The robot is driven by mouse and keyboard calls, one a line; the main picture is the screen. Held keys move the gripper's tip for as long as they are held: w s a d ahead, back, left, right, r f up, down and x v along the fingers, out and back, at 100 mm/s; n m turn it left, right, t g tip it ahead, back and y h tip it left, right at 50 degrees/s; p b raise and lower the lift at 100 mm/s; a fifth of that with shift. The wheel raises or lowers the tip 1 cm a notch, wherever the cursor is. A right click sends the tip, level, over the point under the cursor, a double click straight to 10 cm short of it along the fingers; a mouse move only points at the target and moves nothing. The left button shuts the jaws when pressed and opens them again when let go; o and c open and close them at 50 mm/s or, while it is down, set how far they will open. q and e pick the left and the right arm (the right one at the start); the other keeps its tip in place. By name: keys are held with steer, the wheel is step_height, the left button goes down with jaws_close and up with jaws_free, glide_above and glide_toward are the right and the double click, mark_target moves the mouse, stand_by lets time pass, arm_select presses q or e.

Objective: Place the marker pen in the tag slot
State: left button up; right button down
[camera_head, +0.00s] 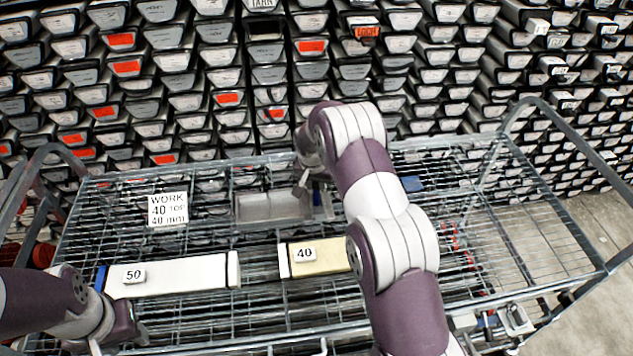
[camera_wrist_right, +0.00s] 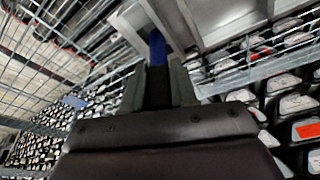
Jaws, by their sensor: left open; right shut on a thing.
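The marker pen shows as a narrow blue piece (camera_head: 317,198) below my right gripper (camera_head: 308,184), at the right end of a grey metal tray (camera_head: 272,206). In the right wrist view, the blue pen (camera_wrist_right: 157,48) stands between the fingers of my right gripper (camera_wrist_right: 160,82), which is shut on it. The tray's metal wall (camera_wrist_right: 190,20) is close beside the pen there. I cannot tell whether the pen touches the tray or is inside a slot; the tag slot is not clearly made out. My left gripper (camera_head: 122,326) is open and empty at the lower left.
A wire cart shelf (camera_head: 540,230) carries a white liner marked 50 (camera_head: 185,277), a cream liner marked 40 (camera_head: 325,262) and a WORK 40 sign (camera_head: 168,209). A blue item (camera_head: 412,184) lies right of my right arm. Racks of liners (camera_head: 220,80) fill the back. The shelf's right side is clear.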

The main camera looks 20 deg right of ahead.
steer(key=c, duration=0.9)
jaws_free()
steer(key=shift+f, duration=0.1)
steer(key=shift+r, duration=0.35)
steer(key=b+v, duration=0.2)
steer(key=v, duration=0.9)
steer(key=s+a+n, duration=0.2)
steer(key=s, duration=0.7)
steer(key=s+a+n+y, duration=0.1)
steer(key=s+a+n, duration=0.2)
steer(key=s, duration=0.6)
steer(key=s+a+f+n+g+y, duration=0.1)
steer(key=s+a+n, duration=0.1)
steer(key=s, duration=0.7)
steer(key=shift+s+a+n, duration=0.15)
steer(key=shift+a+n, duration=0.15)
steer(key=shift+a, duration=0.4)
